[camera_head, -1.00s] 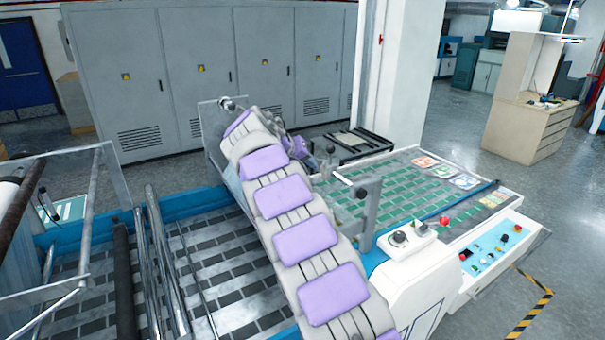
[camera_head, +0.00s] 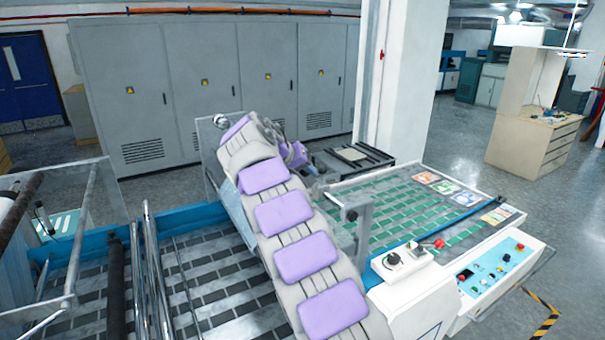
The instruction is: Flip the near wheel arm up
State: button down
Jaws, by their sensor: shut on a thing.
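The near wheel arm (camera_head: 341,202) is a grey metal bar on an upright post, at the near-left edge of the green-patterned feed table. A dark round part, perhaps its wheel (camera_head: 351,214), sits near the post. My arm, grey with purple pads, reaches up from the bottom, bends at its far end and comes back down to the right. My gripper (camera_head: 318,182) is small and partly hidden behind my arm, at the left end of the bar. It is shut on the wheel arm; the exact contact is hard to see.
The feed table (camera_head: 400,200) has coloured sheets at its far right. A white control box (camera_head: 400,262) with knobs and a button panel (camera_head: 495,265) stand at the right. Metal rollers (camera_head: 155,270) lie at the left. Grey cabinets (camera_head: 205,75) and a pillar (camera_head: 400,80) stand behind.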

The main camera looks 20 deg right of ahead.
jog(key=shift+d+r, duration=0.1)
jog(key=c, duration=1.1)
grip_release()
jog(key=o, duration=0.3)
jog(key=shift+d, duration=0.35)
jog(key=p+v, duration=0.2)
jog(key=v, duration=1.5)
jog(key=shift+a, duration=0.15)
jog(key=shift+w, duration=0.1)
